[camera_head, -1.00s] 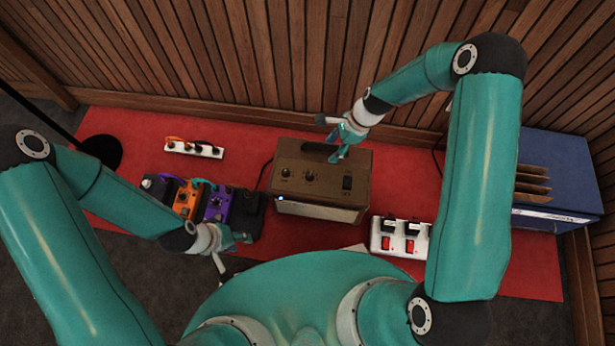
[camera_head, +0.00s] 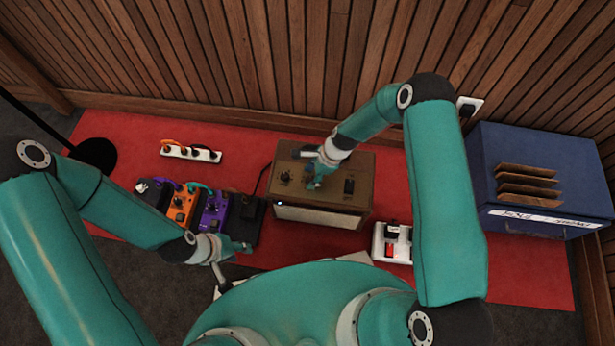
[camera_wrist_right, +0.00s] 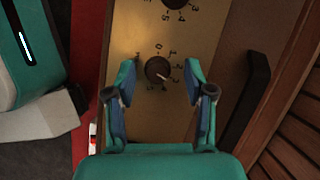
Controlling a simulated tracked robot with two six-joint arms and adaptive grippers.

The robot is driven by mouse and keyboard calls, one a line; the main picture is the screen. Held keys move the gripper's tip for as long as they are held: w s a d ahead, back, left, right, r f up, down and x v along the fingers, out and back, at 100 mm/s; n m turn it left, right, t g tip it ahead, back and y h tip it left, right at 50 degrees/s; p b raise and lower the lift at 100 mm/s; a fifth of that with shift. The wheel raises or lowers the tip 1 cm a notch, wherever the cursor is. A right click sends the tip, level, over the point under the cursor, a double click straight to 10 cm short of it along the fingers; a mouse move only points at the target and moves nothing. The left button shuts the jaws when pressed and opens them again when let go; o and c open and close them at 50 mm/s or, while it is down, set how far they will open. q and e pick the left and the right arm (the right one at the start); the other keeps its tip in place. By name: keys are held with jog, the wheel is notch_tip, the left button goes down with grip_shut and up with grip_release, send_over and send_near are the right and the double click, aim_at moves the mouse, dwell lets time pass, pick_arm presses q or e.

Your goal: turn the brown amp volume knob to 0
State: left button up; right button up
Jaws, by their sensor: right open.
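The brown amp (camera_head: 330,192) stands on the red mat, with dark knobs on its top panel. A round knob (camera_wrist_right: 158,69) with a white pointer shows in the right wrist view, ringed by numbers from 0. Its pointer aims down-right, near the 3. My right gripper (camera_wrist_right: 160,70) is open, with one fingertip on each side of this knob and gaps visible. In the head view my right gripper (camera_head: 313,182) covers this knob. The other knob (camera_head: 285,177) is to the left; it is cut off in the wrist view (camera_wrist_right: 175,3). My left gripper (camera_head: 236,262) is open near the pedals.
Effect pedals (camera_head: 180,207) stand left of the amp. A white power strip (camera_head: 190,153) lies behind them. A white switch box (camera_head: 391,243) is right of the amp, partly behind my right arm. A blue crate (camera_head: 520,200) stands at the right. The amp handle (camera_wrist_right: 245,100) is beside my right gripper.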

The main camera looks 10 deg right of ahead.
jog(key=shift+a+f, duration=0.1)
jog(key=shift+f, duration=0.1)
grip_shut()
jog(key=shift+w+a+r, duration=0.1)
jog(key=shift+a, duration=0.3)
jog(key=shift+w+d, duration=0.1)
jog(key=shift+d, duration=0.45)
jog(key=shift+w, duration=0.1)
dwell(0.3)
grip_release()
jog(key=shift+s+a, duration=0.1)
jog(key=shift+s, duration=0.1)
